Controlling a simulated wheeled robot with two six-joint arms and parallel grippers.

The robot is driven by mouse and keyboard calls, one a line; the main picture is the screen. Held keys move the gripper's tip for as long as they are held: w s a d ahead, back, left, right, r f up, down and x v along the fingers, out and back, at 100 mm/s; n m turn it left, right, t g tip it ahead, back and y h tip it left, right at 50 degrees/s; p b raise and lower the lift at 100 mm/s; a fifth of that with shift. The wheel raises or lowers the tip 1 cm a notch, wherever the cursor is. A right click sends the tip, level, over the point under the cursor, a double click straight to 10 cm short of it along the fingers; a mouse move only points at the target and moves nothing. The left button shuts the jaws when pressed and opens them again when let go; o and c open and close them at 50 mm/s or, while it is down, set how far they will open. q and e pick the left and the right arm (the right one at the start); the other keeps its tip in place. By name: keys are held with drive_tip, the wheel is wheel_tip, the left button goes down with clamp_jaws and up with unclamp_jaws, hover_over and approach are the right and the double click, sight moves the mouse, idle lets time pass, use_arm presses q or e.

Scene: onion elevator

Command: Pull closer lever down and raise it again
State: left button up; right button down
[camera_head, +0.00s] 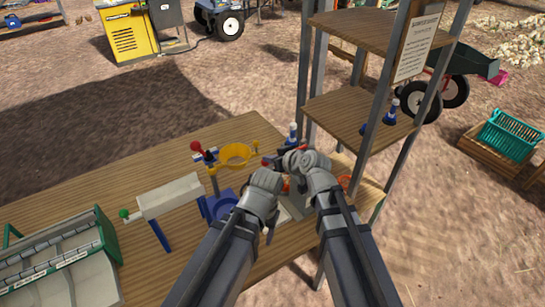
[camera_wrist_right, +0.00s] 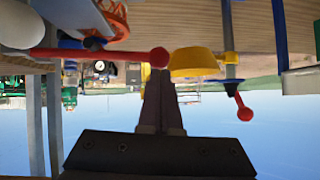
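In the right wrist view, which is upside down, a red lever rod ends in a red ball (camera_wrist_right: 159,57). The rod lies about level across the picture. My right gripper (camera_wrist_right: 160,75) has its fingers together with their tips right at this ball; I cannot tell whether they hold it. In the head view my right gripper (camera_head: 272,161) is beside the yellow ring. A second red-knobbed lever (camera_head: 196,146) stands left of the yellow ring (camera_head: 235,154) and also shows in the wrist view (camera_wrist_right: 244,114).
The wooden table (camera_head: 160,255) holds a pale box with a green knob (camera_head: 165,196) and a green-framed metal unit (camera_head: 55,260) at left. A shelf rack (camera_head: 352,115) stands close to my right arm.

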drive_tip(key=shift+s+a+f+b, duration=0.15)
drive_tip(key=shift+f+b, duration=0.15)
drive_tip(key=shift+f, duration=0.3)
